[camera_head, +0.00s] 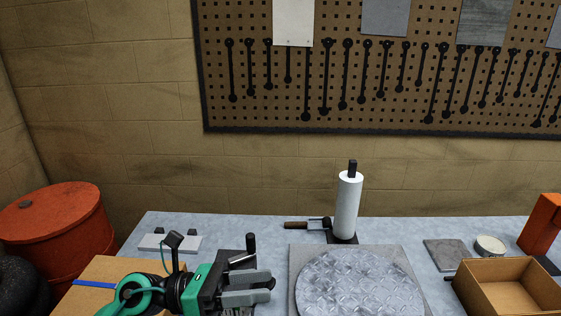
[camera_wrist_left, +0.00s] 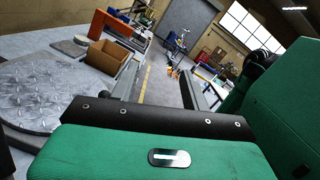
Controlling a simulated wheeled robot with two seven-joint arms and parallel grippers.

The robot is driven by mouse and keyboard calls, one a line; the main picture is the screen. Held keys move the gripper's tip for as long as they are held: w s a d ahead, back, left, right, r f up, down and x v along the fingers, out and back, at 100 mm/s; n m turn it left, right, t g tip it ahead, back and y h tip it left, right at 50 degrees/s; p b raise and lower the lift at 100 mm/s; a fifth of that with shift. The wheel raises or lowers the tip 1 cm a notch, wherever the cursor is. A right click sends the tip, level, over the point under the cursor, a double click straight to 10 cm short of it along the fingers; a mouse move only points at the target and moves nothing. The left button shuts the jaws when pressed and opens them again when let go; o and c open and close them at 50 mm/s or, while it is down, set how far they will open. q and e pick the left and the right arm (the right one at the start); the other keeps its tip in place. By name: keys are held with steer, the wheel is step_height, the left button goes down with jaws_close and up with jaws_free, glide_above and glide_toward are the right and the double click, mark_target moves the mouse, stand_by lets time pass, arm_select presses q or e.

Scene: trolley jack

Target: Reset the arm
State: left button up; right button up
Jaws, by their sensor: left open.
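My left gripper (camera_head: 270,287) reaches in from the lower left in the head view, over the front of the grey bench. Its two grey fingers point right, stand apart and hold nothing. The fingers also show apart in the left wrist view (camera_wrist_left: 166,75), with open floor beyond them. A white upright cylinder (camera_head: 347,207) with a black top stands on a dark base behind and right of the gripper. A brown-handled lever (camera_head: 297,225) sticks out left from its base. My right gripper is not in view.
A round diamond-plate disc (camera_head: 360,288) lies on a grey square right of the gripper. A cardboard box (camera_head: 507,287), round tin (camera_head: 490,246) and orange block (camera_head: 541,226) stand at right. A red drum (camera_head: 55,227) is at far left. A tool pegboard (camera_head: 380,80) hangs behind.

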arm_select(q)
steer(key=w+a+r+n+t+y, duration=0.1)
steer(key=w+a+n+t+y, duration=0.25)
steer(key=n+t, duration=0.7)
steer(key=w+a+r+n+t+y, duration=0.15)
steer(key=a+n+t, duration=0.5)
steer(key=n, duration=0.65)
steer(key=s+a+f+n+g+y, duration=0.1)
steer(key=a+f+n+y, duration=0.3)
steer(key=f+n+y, duration=0.4)
steer(key=a+f+n+g+y, duration=0.1)
steer(key=a+f+n+y, duration=0.4)
steer(key=f+n, duration=0.45)
steer(key=s+f+n+g+y, duration=0.1)
steer(key=s+f+n+g, duration=0.2)
steer(key=s+f+g, duration=0.45)
steer(key=s+f+n+g, duration=0.3)
steer(key=s+f+g, duration=0.2)
steer(key=s+f, duration=0.6)
step_height(320, 180, down, 27)
steer(key=s+g, duration=0.1)
steer(key=s, duration=0.1)
steer(key=s+a+f+g, duration=0.1)
steer(key=s+a+f, duration=0.1)
steer(key=s+f, duration=1.7)
steer(key=shift+s+a+f, duration=0.35)
steer(key=shift+f, duration=0.4)
